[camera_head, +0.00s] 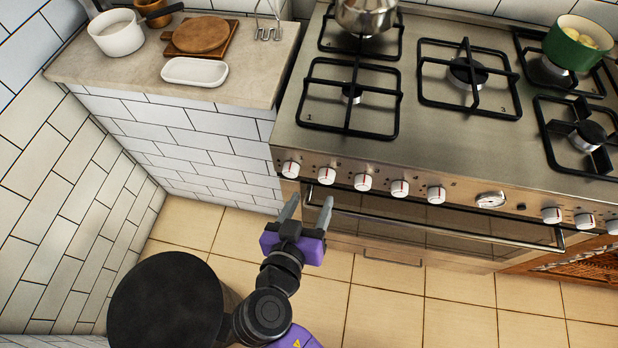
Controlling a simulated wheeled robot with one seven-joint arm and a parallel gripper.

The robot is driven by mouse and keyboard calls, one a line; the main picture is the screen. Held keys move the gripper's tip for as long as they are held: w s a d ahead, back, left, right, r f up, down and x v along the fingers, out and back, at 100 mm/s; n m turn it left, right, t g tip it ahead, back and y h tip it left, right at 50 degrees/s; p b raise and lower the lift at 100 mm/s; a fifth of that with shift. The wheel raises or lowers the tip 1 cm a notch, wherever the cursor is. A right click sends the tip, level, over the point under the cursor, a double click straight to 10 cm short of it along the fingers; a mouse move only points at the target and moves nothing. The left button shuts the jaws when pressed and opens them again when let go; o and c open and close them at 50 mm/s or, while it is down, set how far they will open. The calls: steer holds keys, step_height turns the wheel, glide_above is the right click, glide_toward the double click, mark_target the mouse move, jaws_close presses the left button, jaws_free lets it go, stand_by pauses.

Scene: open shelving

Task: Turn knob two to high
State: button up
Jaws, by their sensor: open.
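A row of white knobs with red marks runs along the stove's front panel. The leftmost knob (291,168) is followed by the second knob from the left (327,175), then a third knob (363,181) and more to the right. Knob labels are too small to read, so I cannot tell by label which is knob two. The red marks on the left knobs look roughly upright. My gripper (308,208) is open and empty, its two grey fingers pointing at the panel. It appears just below the two leftmost knobs, apart from them.
The oven door handle (440,222) runs below the knobs, close to my fingers. A steel pot (366,15) and a green pot (578,45) stand on the stove. The counter (250,60) at left holds a white dish (194,72) and a wooden board (180,46). Tiled floor lies below.

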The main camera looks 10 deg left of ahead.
mark_target(325, 181)
steer(key=shift+m, duration=0.3)
steer(key=shift+d+x, duration=0.2)
steer(key=shift+x, duration=1.75)
steer(key=shift+d+x, duration=0.15)
steer(key=shift+x, duration=1.8)
steer(key=shift+s+f, duration=0.1)
